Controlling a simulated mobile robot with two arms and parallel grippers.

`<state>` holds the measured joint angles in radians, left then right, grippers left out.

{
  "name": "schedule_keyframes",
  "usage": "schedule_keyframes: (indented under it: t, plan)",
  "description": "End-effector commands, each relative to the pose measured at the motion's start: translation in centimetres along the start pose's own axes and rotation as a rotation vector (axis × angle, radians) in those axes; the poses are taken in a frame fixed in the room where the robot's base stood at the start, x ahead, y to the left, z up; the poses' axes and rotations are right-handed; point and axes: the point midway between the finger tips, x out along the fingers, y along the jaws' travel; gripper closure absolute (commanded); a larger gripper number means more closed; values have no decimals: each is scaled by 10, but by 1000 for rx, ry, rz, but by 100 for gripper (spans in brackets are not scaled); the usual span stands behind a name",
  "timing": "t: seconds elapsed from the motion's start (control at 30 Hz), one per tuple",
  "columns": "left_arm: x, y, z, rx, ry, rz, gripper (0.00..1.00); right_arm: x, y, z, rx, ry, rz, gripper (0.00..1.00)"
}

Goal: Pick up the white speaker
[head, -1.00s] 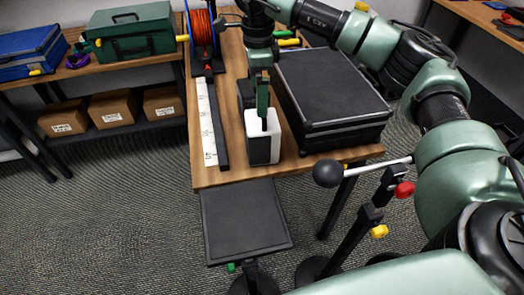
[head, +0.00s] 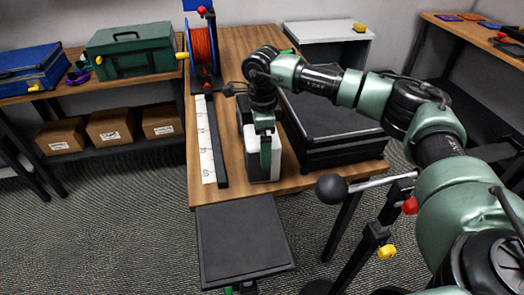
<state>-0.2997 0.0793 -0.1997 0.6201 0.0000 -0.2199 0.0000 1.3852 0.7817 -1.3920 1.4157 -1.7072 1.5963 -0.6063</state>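The white speaker (head: 275,162) stands upright on the wooden table near its front edge, just left of the black case. My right gripper (head: 265,165) points straight down at the speaker, its green finger overlapping the speaker in the head view. The finger reaches down over much of the speaker's height and hides part of it. Seen edge-on, the gap between the fingers does not show, so I cannot tell whether it is open or shut on the speaker. My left gripper is not in view.
A large black case (head: 332,125) stands close to the right of the speaker. A white marked strip with a dark bar (head: 218,150) lies to the left. A red cable reel (head: 203,52) stands behind. A dark flat platform (head: 243,240) sits in front of the table.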

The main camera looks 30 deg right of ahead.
Motion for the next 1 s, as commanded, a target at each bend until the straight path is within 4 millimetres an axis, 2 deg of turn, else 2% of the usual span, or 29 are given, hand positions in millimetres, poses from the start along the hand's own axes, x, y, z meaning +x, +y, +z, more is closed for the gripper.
schedule_keyframes:
  t: [0.23, 0.27, 0.5, 0.53, 0.83, 1.0]
  plan:
    - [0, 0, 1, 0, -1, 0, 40, 3, 0, 0, 0, 0, 0, 0]
    - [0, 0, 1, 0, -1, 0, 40, 3, 0, 0, 0, 0, 0, 6]
    - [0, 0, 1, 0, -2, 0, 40, 3, 0, 0, 0, 0, 0, 72]
    - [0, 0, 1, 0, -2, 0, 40, 0, -1, 1, 0, -3, -4, 77]
    - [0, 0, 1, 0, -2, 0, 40, -2, -1, 1, 0, -3, -4, 77]
    - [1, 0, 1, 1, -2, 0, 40, -12, -1, 1, 1, -3, -5, 77]
